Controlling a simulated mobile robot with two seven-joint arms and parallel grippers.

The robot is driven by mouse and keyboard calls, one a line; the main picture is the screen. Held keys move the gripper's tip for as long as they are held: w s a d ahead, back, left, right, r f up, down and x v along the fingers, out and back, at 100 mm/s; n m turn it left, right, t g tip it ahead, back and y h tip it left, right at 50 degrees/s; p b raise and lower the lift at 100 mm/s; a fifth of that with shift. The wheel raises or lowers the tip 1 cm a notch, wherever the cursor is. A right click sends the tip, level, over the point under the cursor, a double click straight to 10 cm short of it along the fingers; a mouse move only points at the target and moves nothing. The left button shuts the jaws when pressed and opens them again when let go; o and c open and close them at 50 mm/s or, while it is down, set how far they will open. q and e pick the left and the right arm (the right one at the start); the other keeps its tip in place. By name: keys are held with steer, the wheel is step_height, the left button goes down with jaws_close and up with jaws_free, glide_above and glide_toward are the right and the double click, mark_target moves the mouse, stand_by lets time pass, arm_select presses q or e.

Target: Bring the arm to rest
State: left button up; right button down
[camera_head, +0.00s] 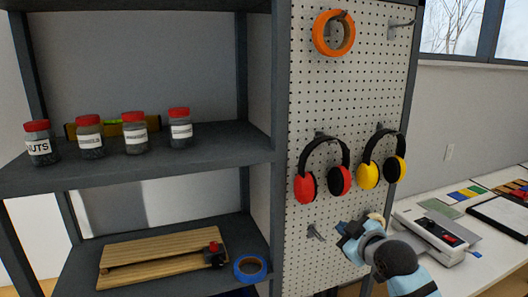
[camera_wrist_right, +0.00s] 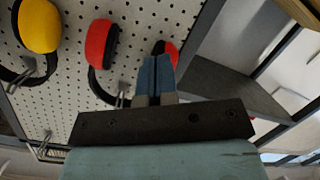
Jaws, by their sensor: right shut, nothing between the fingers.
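My right gripper (camera_head: 350,238) is in front of the lower part of the pegboard (camera_head: 300,265), below the ear defenders, at the lower right of the head view. In the right wrist view its blue fingers (camera_wrist_right: 155,78) are together, with nothing between them. My right arm comes in from the lower right of the head view. My left gripper is in neither view.
Red ear defenders (camera_head: 305,188) and yellow ear defenders (camera_head: 368,174) hang above the gripper. An orange tape roll (camera_head: 322,35) hangs higher. Shelves at left hold jars (camera_head: 89,138), a wooden board (camera_head: 150,262) and blue tape (camera_head: 250,267). A worktop with a laminator-like machine (camera_head: 428,233) stands right.

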steer(key=s+f+m+g+h, duration=0.1)
steer(key=s+f+m, duration=0.2)
steer(key=s+f, duration=0.95)
steer(key=s+f+m+g, duration=0.25)
steer(key=s+f, duration=0.75)
steer(key=f, duration=0.6)
steer(key=s+f+m, duration=0.2)
steer(key=s+f, duration=0.3)
steer(key=s, duration=0.7)
steer(key=shift+f+h, duration=0.25)
steer(key=shift+h, duration=0.15)
steer(key=c, duration=1.8)
jaws_free()
steer(key=shift+d, duration=0.1)
steer(key=shift+c, duration=0.2)
